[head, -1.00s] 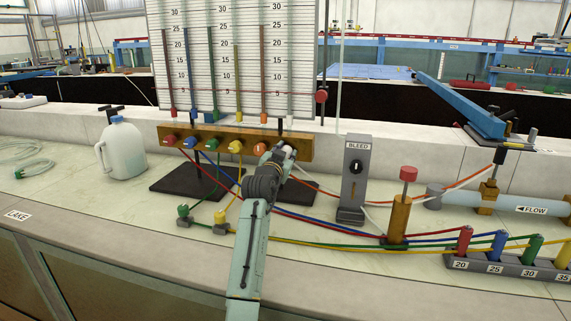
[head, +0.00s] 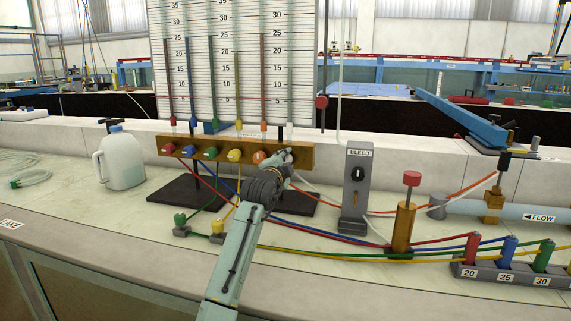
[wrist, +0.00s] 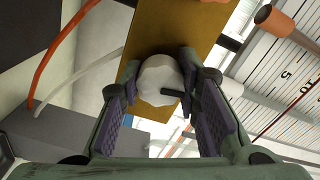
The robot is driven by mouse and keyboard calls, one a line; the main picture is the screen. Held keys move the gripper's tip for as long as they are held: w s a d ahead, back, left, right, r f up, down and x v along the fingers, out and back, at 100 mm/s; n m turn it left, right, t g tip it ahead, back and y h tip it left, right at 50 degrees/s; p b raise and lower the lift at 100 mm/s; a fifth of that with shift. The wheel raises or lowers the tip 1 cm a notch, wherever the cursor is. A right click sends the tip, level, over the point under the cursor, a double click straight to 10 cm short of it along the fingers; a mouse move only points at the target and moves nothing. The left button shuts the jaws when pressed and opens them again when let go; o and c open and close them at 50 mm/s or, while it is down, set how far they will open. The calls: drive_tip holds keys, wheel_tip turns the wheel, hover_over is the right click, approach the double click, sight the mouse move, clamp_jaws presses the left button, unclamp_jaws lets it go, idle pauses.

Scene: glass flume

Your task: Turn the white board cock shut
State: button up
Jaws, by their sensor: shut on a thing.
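The white board cock (wrist: 158,80) is a round white knob on the brass-coloured manifold bar (wrist: 180,30), filling the middle of the wrist view. My gripper (wrist: 160,90) has its two purple-padded fingers on either side of the knob and is shut on it. In the head view my gripper (head: 284,160) is at the right end of the manifold bar (head: 225,150) and hides most of the white cock. The red (head: 169,149), blue (head: 189,151), green (head: 211,153), yellow (head: 235,155) and orange (head: 260,157) cocks sit in a row to its left.
The ruled manometer board (head: 235,60) rises behind the bar. The grey BLEED box (head: 356,190) stands right of my gripper, with coloured hoses running low past it. A white jug (head: 122,160) stands at the left.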

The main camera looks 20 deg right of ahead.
drive_tip(key=shift+r+m, duration=0.1)
drive_tip(key=shift+m, duration=1)
drive_tip(key=o, duration=1.2)
drive_tip(key=v, duration=1.2)
